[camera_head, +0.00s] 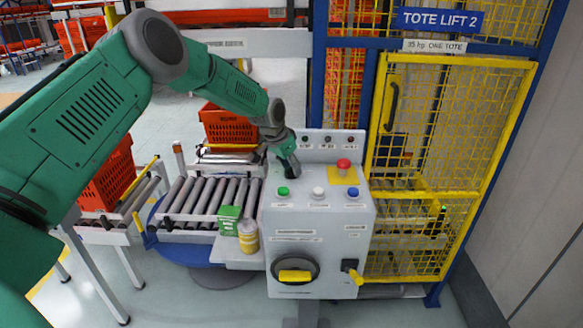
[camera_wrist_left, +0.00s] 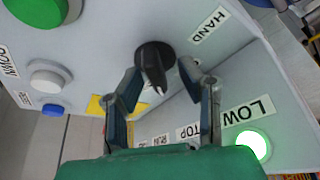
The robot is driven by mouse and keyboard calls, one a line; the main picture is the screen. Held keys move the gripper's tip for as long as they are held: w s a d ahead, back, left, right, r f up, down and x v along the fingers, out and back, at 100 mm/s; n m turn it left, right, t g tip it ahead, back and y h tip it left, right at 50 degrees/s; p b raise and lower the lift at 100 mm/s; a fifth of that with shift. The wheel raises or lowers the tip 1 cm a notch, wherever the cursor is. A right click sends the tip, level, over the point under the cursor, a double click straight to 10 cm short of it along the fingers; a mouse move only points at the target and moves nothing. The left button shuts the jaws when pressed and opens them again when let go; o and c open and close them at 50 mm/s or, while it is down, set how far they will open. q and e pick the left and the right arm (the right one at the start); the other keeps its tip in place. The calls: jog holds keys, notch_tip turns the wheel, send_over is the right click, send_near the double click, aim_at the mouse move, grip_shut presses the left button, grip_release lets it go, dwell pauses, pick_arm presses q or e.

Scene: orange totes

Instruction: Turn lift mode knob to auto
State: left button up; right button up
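The black knob (camera_wrist_left: 152,66) sits on the grey panel in the left wrist view, its pointed bar angled down the picture. A HAND label (camera_wrist_left: 208,25) is beside it; no AUTO label is readable. My left gripper (camera_wrist_left: 162,78) is open, with one finger on each side of the knob, close to it; I cannot tell whether they touch it. In the head view my left gripper (camera_head: 290,165) reaches the upper left of the grey control console (camera_head: 330,225) and hides the knob there. My right gripper is not in view.
Green (camera_head: 283,191), white (camera_head: 318,192) and blue (camera_head: 352,192) buttons and a red mushroom button (camera_head: 343,164) are near the gripper. A green box (camera_head: 228,220) and a yellow-labelled tub (camera_head: 248,236) stand left of the console. A yellow mesh gate (camera_head: 470,120) stands right.

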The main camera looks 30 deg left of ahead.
pick_arm(q)
jog(key=shift+s+r, duration=0.1)
jog(key=shift+r, duration=0.1)
jog(key=v, duration=1.1)
jog(key=shift+r, duration=0.2)
jog(key=shift+a, duration=0.1)
